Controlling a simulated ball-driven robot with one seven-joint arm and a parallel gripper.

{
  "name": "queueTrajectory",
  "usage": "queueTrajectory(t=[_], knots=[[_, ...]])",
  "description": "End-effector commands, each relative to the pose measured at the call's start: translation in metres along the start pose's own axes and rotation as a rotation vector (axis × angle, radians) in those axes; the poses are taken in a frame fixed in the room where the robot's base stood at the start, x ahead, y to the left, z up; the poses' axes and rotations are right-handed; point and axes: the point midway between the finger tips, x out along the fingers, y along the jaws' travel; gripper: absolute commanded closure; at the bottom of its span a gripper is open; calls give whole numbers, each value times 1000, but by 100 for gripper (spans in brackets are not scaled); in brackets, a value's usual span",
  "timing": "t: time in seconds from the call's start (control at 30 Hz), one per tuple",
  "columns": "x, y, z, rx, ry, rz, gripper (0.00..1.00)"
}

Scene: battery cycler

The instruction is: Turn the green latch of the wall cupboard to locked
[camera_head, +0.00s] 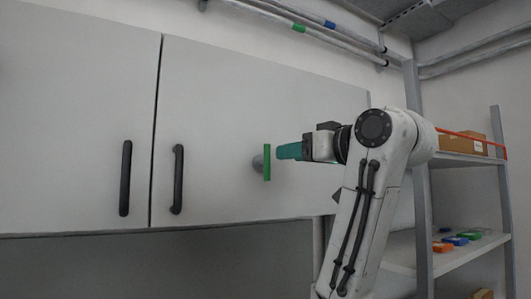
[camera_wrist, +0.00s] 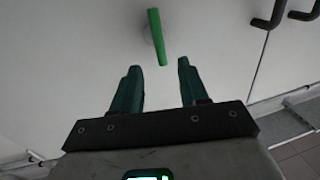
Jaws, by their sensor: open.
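The green latch (camera_head: 267,163) is on the right door of the white wall cupboard (camera_head: 220,90). It is a flat green bar on a round grey base and stands upright in the head view. In the wrist view the latch (camera_wrist: 157,37) lies ahead of the fingertips, roughly between their lines and slightly tilted. My gripper (camera_head: 283,151) is just right of the latch in the head view, its teal fingers pointing at it. In the wrist view my gripper (camera_wrist: 158,68) has its two fingers apart with nothing between them. A gap shows between fingertips and latch.
Two black door handles (camera_head: 125,178) (camera_head: 177,180) are left of the latch. A shelf rack (camera_head: 424,190) with a cardboard box (camera_head: 462,144) and small coloured items stands at the right. Pipes (camera_head: 310,28) run along the wall above. The door face around the latch is clear.

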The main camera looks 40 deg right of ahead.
Motion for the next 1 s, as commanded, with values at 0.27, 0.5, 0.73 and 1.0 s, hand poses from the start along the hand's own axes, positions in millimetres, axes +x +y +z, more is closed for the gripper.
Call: queueTrajectory(t=[0.27,0.5,0.73,1.0], knots=[[51,-1,-2,0,-5,-2,56],[74,-1,0,0,-3,-1,56],[76,-1,1,-1,-1,-1,56],[76,-1,0,-1,-1,-1,72]])
